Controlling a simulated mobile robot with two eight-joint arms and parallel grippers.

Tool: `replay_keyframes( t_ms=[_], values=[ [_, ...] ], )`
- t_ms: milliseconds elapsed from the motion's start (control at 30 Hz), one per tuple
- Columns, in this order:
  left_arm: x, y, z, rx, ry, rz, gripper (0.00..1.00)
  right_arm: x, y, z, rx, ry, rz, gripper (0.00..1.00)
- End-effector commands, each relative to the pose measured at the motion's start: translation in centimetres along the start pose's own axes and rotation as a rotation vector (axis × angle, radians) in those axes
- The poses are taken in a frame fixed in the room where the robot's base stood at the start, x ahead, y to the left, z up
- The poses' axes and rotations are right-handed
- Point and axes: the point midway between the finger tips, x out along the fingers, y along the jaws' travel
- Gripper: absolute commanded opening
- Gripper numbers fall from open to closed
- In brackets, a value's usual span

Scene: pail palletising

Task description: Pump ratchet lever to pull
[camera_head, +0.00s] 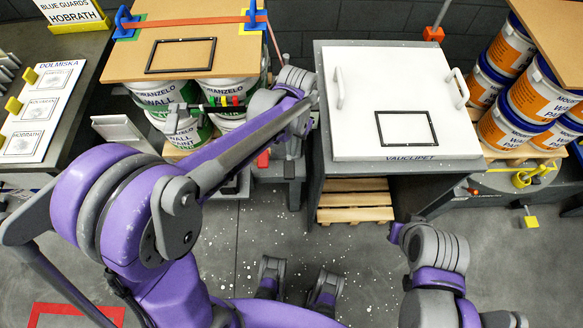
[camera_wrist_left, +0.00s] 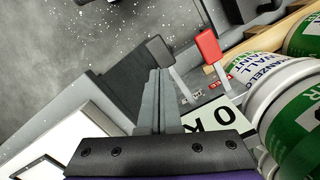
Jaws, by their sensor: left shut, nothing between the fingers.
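In the left wrist view two short levers stand side by side: one with a red handle (camera_wrist_left: 208,46), one with a dark grey handle (camera_wrist_left: 160,50). I cannot tell which is the ratchet lever. The red handle also shows small in the head view (camera_head: 263,158). My left gripper (camera_wrist_left: 160,72) is shut and empty, its fingertips close to the dark handle in the picture; contact cannot be told. In the head view the left gripper (camera_head: 292,150) points down between the pail stack and the grey table. An orange strap (camera_head: 190,21) runs over the board on the pails. My right gripper is out of view.
Green-and-white pails (camera_head: 222,90) stand under a brown board (camera_head: 118,62) at left. A grey table (camera_head: 318,150) with a white lid (camera_head: 350,120) stands to the right. An "OK" plate (camera_wrist_left: 215,125) lies beside the fingers. Orange-labelled pails (camera_head: 535,95) are far right.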

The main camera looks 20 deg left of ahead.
Motion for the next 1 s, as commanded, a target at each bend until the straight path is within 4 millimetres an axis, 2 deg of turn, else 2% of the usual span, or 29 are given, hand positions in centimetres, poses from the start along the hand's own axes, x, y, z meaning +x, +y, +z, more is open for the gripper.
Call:
replay_keyframes(
  t_ms=[367, 800, 1000],
  values=[
    [0.8, 0.0, 0.0, -0.001, 0.001, 0.000, 0.00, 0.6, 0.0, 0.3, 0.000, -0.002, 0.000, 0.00],
    [6.0, 0.0, 0.0, -0.001, 0.001, 0.000, 0.00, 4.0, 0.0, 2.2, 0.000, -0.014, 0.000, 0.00],
    [7.1, 0.0, 0.0, -0.001, 0.002, 0.000, 0.00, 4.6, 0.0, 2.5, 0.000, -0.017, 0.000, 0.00]
  ],
)
